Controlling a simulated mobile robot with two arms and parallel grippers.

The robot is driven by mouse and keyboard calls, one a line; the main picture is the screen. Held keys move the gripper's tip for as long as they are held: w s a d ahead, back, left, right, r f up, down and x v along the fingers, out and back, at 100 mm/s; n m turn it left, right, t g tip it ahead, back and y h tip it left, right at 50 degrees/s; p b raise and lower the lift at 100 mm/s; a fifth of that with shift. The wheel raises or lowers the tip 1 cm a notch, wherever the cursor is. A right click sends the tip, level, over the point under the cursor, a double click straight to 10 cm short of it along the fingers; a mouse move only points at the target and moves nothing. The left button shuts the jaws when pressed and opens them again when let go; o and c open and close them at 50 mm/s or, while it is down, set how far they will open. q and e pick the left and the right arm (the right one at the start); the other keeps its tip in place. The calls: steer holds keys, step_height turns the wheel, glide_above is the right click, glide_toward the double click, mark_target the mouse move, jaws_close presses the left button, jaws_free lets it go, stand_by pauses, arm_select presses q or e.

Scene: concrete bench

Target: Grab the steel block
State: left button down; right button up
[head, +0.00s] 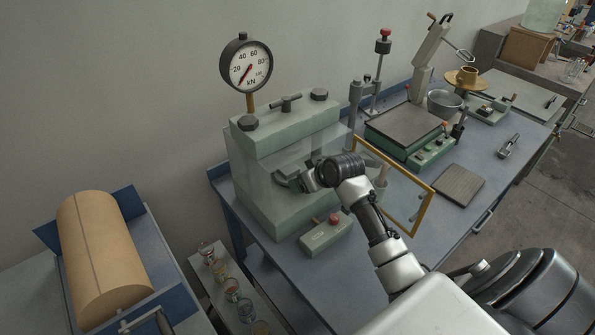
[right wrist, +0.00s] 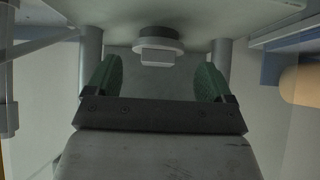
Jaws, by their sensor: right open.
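The steel block (right wrist: 158,58) is a small grey block in the right wrist view, against a round disc (right wrist: 158,45) on the press's pale green surface. That view appears upside down, so the block seems to stand on the disc. My right gripper (head: 283,179) reaches into the green press (head: 265,205) in the head view. In the right wrist view its green-padded fingers (right wrist: 158,82) are spread apart, with nothing between them. The block lies just beyond the fingertips, roughly centred. I cannot make out the block in the head view. My left gripper is not in view.
Press columns (right wrist: 90,55) stand either side of the block. A yellow-framed door (head: 425,207) stands open beside my right arm. A red-knobbed box (head: 326,237) sits before the press. A dial gauge (head: 246,66) rises above. A dark plate (head: 459,185) lies right.

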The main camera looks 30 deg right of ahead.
mark_target(293, 175)
steer(key=w, duration=0.2)
steer(key=w+f, duration=0.1)
steer(key=w, duration=0.1)
steer(key=shift+a, duration=0.15)
steer(key=shift+w+f, duration=0.5)
steer(key=shift+f, duration=0.05)
steer(key=c, duration=1.3)
steer(key=shift+o, duration=0.2)
steer(key=shift+s+a+p, duration=0.35)
steer(key=shift+a, duration=0.05)
steer(key=shift+s+a+r, duration=0.15)
steer(key=shift+s+a, duration=0.4)
steer(key=shift+s, duration=0.2)
steer(key=shift+w, duration=0.1)
